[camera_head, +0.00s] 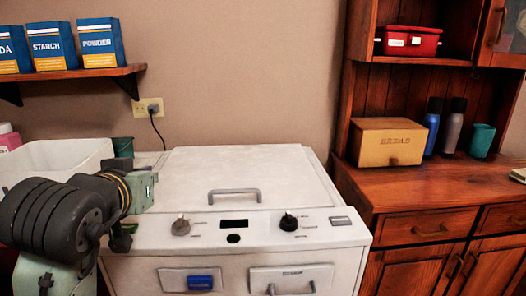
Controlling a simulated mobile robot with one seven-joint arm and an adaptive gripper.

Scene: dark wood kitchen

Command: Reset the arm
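My arm is at the left of the head view, folded, with its dark rounded links in front of the white washing machine (330,238). The pale green and dark end of the arm, around my gripper (128,230), is over the machine's left front edge. The fingers are small and partly hidden by the arm, so I cannot tell whether they are open or shut. I see nothing held.
The machine's lid is closed, with a grey handle (234,192). A white tub (60,154) stands behind my arm. A wall shelf (75,74) holds several blue boxes. At right, a wooden cabinet (440,185) holds a bread box (388,142) and bottles.

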